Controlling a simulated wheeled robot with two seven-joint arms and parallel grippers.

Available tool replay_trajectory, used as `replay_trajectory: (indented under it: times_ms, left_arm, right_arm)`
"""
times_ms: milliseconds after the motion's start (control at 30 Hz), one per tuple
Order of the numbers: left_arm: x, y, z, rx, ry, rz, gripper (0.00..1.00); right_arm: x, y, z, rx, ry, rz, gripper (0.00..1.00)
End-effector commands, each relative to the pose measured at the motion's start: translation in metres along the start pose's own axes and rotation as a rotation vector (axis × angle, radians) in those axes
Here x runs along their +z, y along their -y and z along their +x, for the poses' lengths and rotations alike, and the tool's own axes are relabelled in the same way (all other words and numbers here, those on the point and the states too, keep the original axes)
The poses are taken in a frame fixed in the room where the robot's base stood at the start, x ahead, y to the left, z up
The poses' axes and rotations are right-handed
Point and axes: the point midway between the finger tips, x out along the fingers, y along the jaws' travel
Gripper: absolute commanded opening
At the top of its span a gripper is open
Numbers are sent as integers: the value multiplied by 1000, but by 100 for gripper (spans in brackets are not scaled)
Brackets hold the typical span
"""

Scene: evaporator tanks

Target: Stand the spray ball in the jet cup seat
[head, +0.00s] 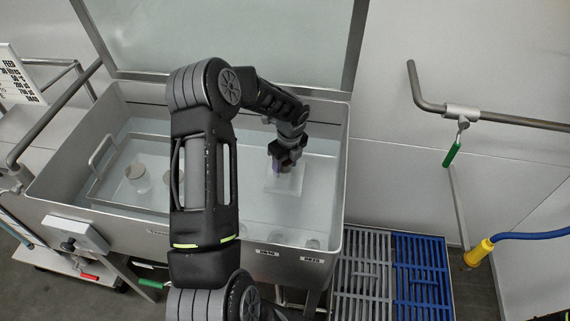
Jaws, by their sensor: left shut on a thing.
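My left gripper (284,160) reaches down into the open steel tank (340,190), at its right half. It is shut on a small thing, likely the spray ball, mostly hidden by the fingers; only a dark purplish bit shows. Just below is a pale, see-through square block (284,184), which may be the jet cup seat. I cannot tell whether the held thing touches it. My right gripper is not in view.
Faint round clear items sit near the labelled front wall. A raised lid (230,40) stands behind. Grey and blue grates (422,270) lie at right.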

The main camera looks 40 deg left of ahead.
Motion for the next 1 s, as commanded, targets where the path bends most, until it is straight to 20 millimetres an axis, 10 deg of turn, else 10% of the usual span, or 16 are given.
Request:
replay_trajectory:
  times_ms: [300,333,567,1000]
  left_arm:
    - [0,0,4,0,0,0,0]
    - [0,0,3,0,0,-1,52]
    - [0,0,2,0,0,0,71]
    - [1,0,-8,0,1,-1,71]
  right_arm:
    - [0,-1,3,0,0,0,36]
    - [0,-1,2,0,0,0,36]
    - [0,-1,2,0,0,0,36]
    - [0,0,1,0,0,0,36]
